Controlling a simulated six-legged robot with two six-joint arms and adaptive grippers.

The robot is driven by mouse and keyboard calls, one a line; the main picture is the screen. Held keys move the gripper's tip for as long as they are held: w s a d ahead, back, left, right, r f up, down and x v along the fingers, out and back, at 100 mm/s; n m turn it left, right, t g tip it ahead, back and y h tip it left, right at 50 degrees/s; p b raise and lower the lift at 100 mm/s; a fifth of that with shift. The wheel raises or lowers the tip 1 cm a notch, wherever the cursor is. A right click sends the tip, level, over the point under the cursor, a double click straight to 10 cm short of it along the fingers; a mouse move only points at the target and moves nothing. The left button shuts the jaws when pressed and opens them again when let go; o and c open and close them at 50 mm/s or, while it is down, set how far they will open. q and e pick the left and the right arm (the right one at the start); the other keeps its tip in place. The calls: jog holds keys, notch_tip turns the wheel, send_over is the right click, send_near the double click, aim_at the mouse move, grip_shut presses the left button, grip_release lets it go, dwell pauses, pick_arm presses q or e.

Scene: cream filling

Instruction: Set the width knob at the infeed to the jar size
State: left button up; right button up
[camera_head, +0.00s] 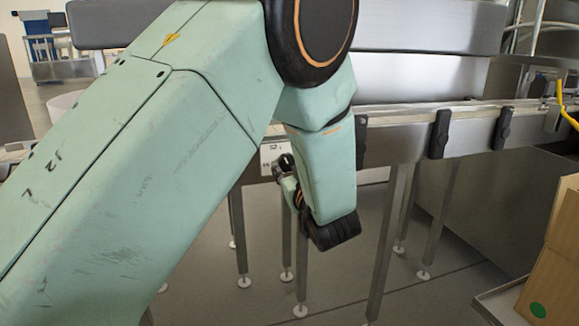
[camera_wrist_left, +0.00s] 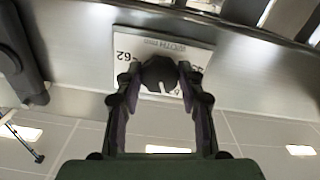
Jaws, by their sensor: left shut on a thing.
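The width knob (camera_wrist_left: 158,74) is black and round with a white pointer mark. It sits on a white scale plate (camera_wrist_left: 203,57) fixed to the steel side of the conveyor. The plate reads "WIDTH mm", with a 62 legible to the left of the knob; its other numbers are partly hidden by the fingers. My left gripper (camera_wrist_left: 157,77) is shut on the knob, one finger on each side. In the head view the plate (camera_head: 268,158) shows small beside my left gripper (camera_head: 284,168), and my arm covers much of that area. My right gripper is not in view.
The conveyor (camera_head: 420,137) runs across behind my left arm, with black clamps (camera_head: 439,134) on its side and thin steel legs below. A cardboard box (camera_head: 552,275) stands at the lower right. Open floor lies under the conveyor.

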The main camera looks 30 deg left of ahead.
pick_arm(q)
jog(key=n, duration=0.7)
jog(key=n+b, duration=0.1)
jog(key=n, duration=0.2)
jog(key=shift+n, duration=0.4)
jog(key=shift+w+r+n+b, duration=0.15)
jog(key=shift+n+b, duration=0.8)
jog(key=shift+n, duration=1.35)
jog(key=shift+r, duration=0.1)
jog(key=o, duration=1.2)
jog(key=shift+c, duration=0.2)
